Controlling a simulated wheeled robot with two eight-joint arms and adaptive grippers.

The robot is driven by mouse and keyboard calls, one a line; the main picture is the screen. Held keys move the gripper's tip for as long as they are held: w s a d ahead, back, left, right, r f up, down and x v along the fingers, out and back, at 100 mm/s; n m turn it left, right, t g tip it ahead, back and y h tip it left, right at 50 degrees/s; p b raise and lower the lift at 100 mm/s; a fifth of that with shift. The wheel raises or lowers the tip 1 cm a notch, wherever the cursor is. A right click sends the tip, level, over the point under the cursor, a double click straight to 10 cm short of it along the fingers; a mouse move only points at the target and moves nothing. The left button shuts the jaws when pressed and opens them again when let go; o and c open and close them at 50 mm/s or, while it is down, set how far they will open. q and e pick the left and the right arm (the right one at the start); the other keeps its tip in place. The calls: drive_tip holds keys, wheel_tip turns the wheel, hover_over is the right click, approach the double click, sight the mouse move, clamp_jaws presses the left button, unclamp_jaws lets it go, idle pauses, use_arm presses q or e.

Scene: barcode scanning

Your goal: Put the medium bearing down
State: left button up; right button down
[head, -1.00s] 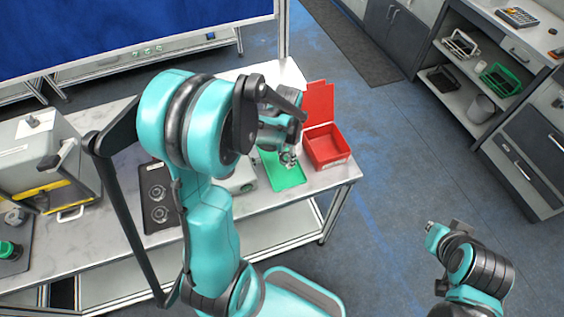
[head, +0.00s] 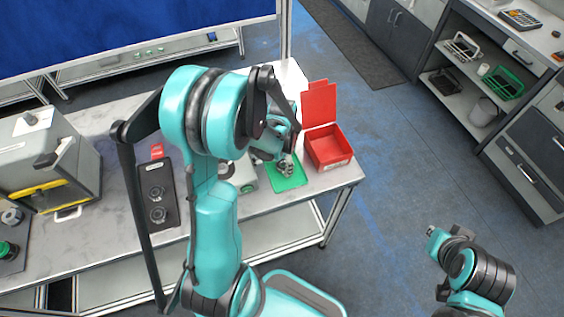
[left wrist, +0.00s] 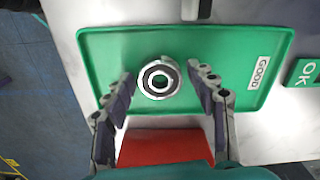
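In the left wrist view a silver ring-shaped bearing (left wrist: 158,78) appears to lie flat on the green tray (left wrist: 230,42) labelled GOOD. My left gripper (left wrist: 162,74) has its two fingers spread on either side of the bearing, with a visible gap on each side. In the head view my left gripper (head: 286,168) is over the green tray (head: 296,182), and the bearing cannot be made out there. My right gripper (head: 432,236) is away from the table at the lower right, too small to tell if open or shut.
A red open bin (head: 328,148) stands beside the green tray. A black plate (head: 158,216) with two round parts lies further left on the table. A grey machine (head: 50,160) stands at the far left. A green OK sign (left wrist: 304,73) shows in the left wrist view.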

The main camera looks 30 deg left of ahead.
use_arm(q)
drive_tip(key=shift+r, duration=0.15)
drive_tip(key=shift+r+p, duration=0.3)
wheel_tip(320, 180, up, 12)
drive_tip(key=f+p, duration=0.1)
drive_tip(key=p, duration=0.2)
drive_tip(key=s+d+r+n+t, duration=0.5)
drive_tip(key=s+d+r+t, duration=0.2)
drive_tip(key=s+d+r, duration=0.2)
drive_tip(key=shift+s+d+r+n, duration=0.2)
drive_tip(key=shift+s+d+n, duration=0.1)
drive_tip(key=shift+n, duration=0.1)
drive_tip(key=shift+f, duration=0.1)
